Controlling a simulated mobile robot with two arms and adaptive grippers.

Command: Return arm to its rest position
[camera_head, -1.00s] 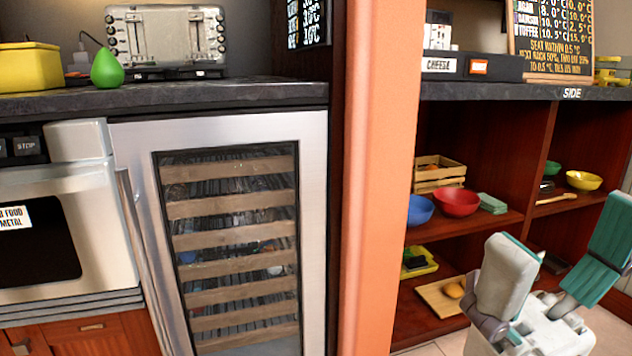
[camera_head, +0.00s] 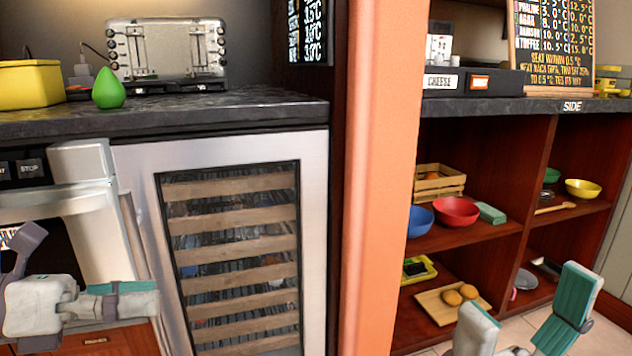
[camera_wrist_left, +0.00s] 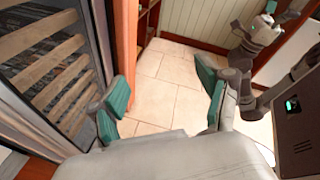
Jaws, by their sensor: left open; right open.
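My left gripper (camera_head: 75,290) is open and empty at the lower left of the head view, in front of the white-and-steel microwave (camera_head: 95,225). It hides much of the microwave's dark window. The left wrist view shows the two teal-padded fingers of my left gripper (camera_wrist_left: 162,95) spread apart, with tiled floor between them. My right gripper (camera_head: 522,318) is open and empty at the bottom right of the head view, in front of the lower shelves, partly cut off by the frame edge.
A wine cooler (camera_head: 315,230) stands beside the microwave. An orange pillar (camera_head: 372,200) separates it from open shelves (camera_head: 500,248) with bowls and a crate. A dark counter (camera_head: 250,105) carries a toaster (camera_head: 165,50) and green pear-shaped object (camera_head: 108,90). Tiled floor (camera_wrist_left: 170,70) is clear.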

